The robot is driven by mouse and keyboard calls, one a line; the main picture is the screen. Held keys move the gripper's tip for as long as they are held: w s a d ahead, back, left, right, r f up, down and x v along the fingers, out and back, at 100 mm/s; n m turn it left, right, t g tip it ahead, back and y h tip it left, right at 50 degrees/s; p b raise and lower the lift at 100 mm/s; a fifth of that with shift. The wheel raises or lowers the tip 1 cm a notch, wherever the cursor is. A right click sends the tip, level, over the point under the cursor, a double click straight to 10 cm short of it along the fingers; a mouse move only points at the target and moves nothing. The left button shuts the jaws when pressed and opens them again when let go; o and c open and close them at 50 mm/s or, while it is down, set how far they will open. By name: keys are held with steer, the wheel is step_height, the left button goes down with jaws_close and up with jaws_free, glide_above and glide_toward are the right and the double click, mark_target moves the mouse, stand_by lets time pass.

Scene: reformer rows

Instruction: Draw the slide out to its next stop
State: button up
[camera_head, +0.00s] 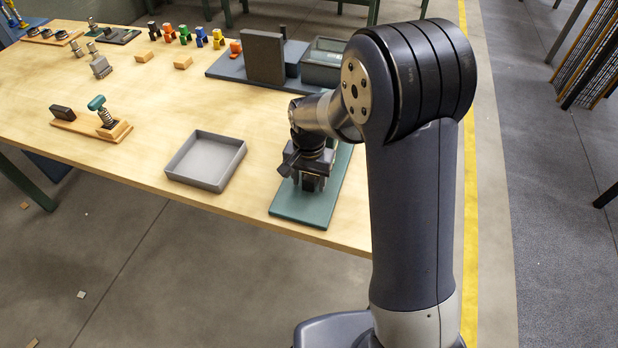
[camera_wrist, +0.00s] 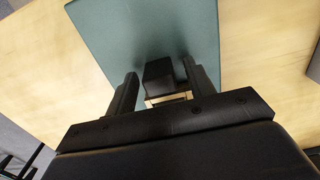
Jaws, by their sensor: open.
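A teal baseplate (camera_head: 300,208) lies near the front edge of the wooden table, and it also fills the upper middle of the wrist view (camera_wrist: 110,35). On it is a dark block (camera_wrist: 158,72) with a pale, brass-coloured strip (camera_wrist: 168,98) just below it in the wrist view. I cannot tell how this block joins the slide, and the slide's stops are hidden. My gripper (camera_wrist: 161,70) is over the plate, pointing down, with its fingers open on either side of the block. A gap shows at the left finger; the right finger looks closer. In the head view my gripper (camera_head: 306,172) hides most of the fixture.
A grey open tray (camera_head: 205,180) stands left of the baseplate. A spring fixture on a wooden base (camera_head: 65,122) is further left. A dark upright block (camera_head: 263,57) and a clear-sided bin (camera_head: 322,65) stand behind. Bare tabletop lies between.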

steer(key=shift+c, duration=0.2)
jaws_close()
stand_by(0.3)
steer(key=shift+s+a+b, duration=0.15)
steer(key=shift+s+a, duration=0.05)
steer(key=shift+s, duration=0.4)
steer(key=shift+s+a+b, duration=0.15)
steer(key=shift+s+a, duration=0.05)
steer(key=shift+s, duration=0.4)
steer(key=shift+o, duration=0.2)
jaws_free()
steer(key=shift+r, duration=0.1)
step_height(320, 180, up, 11)
steer(key=shift+f, duration=0.3)
